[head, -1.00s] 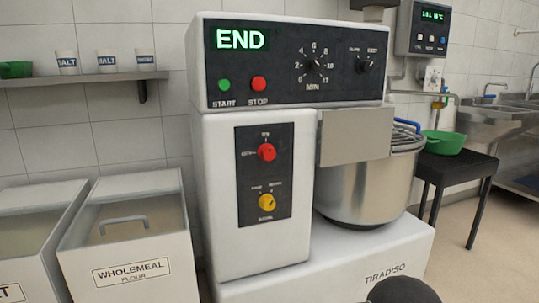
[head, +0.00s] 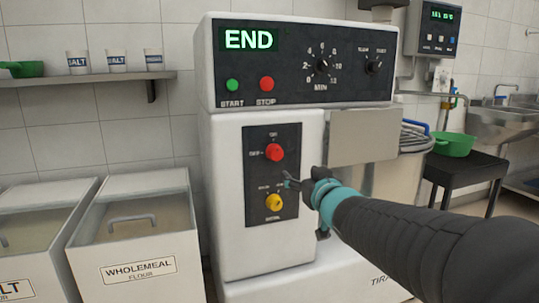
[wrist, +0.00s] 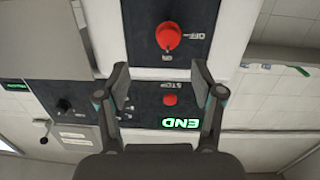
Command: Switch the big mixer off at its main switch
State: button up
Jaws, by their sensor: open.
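The big mixer (head: 222,190) is a white machine with a lit END display (head: 248,39). Its lower dark panel (head: 256,175) carries a red rotary switch (head: 274,152) labelled ON above and OFF at the left. A yellow knob (head: 274,202) sits below it. My gripper (head: 289,182) is in front of this panel, right of the yellow knob in the picture. In the wrist view, which is upside down, my gripper (wrist: 161,74) is open and empty. The red switch (wrist: 169,36) shows beyond the fingertips, apart from them, with a small mark toward ON.
Above are the green START button (head: 232,86), red STOP button (head: 266,84) and a timer dial (head: 322,66). A steel guard plate (head: 366,135) juts out at the right. Flour bins (head: 140,215) stand at the left. A black stool (head: 462,170) holds a green bowl (head: 454,145).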

aim_at(277, 154)
jog(key=shift+t+y, duration=0.3)
jog(key=shift+y, duration=0.1)
jog(key=x, duration=0.9)
jog(key=a+r+x, duration=0.1)
jog(key=x, duration=0.4)
jog(key=shift+s, duration=0.2)
jog(key=shift+d, duration=0.1)
jog(key=c, duration=1.1)
